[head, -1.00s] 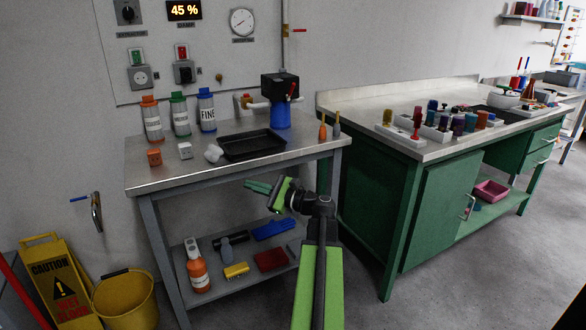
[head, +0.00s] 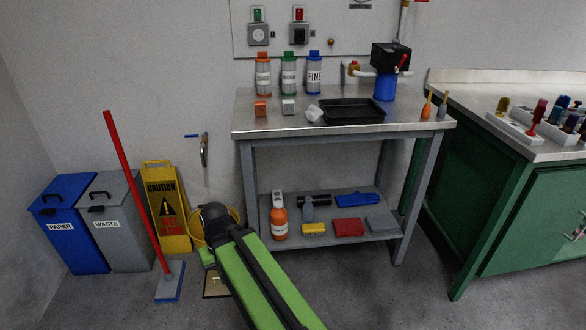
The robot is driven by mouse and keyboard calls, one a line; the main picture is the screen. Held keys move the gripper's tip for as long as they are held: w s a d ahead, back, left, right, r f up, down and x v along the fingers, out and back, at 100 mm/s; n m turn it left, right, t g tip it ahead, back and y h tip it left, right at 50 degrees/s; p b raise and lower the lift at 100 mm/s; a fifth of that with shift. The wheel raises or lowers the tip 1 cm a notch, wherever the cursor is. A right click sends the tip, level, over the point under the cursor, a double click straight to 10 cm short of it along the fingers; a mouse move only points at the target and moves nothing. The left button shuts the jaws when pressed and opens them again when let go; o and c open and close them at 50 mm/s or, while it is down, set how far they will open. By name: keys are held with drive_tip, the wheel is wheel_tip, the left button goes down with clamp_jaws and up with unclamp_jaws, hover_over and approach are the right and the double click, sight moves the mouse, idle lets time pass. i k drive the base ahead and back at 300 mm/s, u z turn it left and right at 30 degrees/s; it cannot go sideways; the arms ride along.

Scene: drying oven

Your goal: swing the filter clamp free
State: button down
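The filter unit stands at the back right of the metal workbench, with a black head (head: 391,56) above a blue bowl (head: 385,87). A small red lever (head: 402,62), which looks like the clamp, slants up across the right of the head. Its exact seating is too small to tell. My gripper (head: 207,258) is low at left centre, left of the workbench and far from the filter. It is mostly hidden behind my arm, and I cannot see whether its fingers are open.
The workbench (head: 262,125) holds a black tray (head: 352,110), several labelled canisters and two small tools. Its lower shelf holds bottles and boxes. A yellow bucket and caution sign (head: 165,205) stand behind my arm. A green bench (head: 470,200) stands at right. Floor between is open.

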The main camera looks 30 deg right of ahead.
sight(397, 68)
drive_tip(key=u, duration=0.15)
drive_tip(key=k, duration=0.55)
drive_tip(key=z, duration=1.35)
drive_tip(key=i, duration=0.95)
drive_tip(key=u, duration=1.5)
drive_tip(key=i, duration=1)
drive_tip(key=z, duration=0.1)
